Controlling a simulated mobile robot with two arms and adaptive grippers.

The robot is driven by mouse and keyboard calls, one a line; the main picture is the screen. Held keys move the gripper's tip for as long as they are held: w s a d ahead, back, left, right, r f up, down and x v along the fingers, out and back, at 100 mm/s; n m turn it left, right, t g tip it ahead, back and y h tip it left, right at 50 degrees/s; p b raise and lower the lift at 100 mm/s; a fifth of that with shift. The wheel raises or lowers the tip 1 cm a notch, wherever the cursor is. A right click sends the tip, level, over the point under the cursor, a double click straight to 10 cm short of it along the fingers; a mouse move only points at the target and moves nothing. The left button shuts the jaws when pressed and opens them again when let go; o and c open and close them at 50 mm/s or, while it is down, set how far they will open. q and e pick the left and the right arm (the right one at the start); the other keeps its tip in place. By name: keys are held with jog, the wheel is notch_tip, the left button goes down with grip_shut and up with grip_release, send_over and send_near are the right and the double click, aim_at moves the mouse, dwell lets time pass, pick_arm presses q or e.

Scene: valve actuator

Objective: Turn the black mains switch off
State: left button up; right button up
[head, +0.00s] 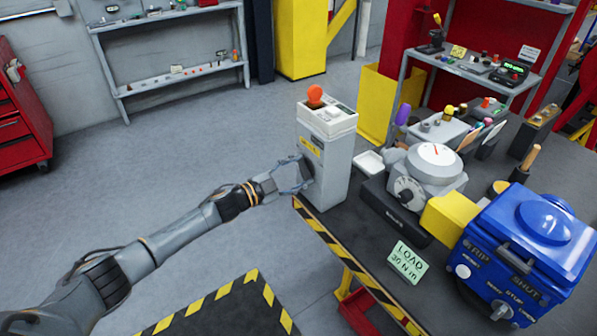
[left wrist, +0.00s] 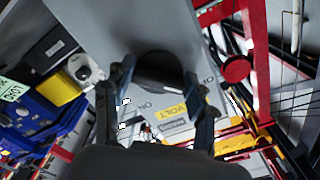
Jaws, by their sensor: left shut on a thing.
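The black mains switch (left wrist: 160,72) is a dark round knob on the side of a tall grey pedestal (head: 327,165). In the left wrist view it lies between the two fingertips of my left gripper (left wrist: 158,78). The switch's setting cannot be read. My right gripper is not in view.
An orange knob (head: 315,93) tops the pedestal's white box. A grey valve actuator (head: 433,164) and a blue box (head: 525,250) stand on the dark bench to the right, with a green load sign (head: 407,262).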

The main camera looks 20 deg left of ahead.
pick_arm(q)
jog(key=o, duration=1.2)
jog(key=shift+c, duration=0.2)
jog(key=shift+a, duration=0.1)
jog(key=v, duration=1.1)
jog(key=shift+s+a, duration=0.25)
jog(key=shift+s, duration=0.1)
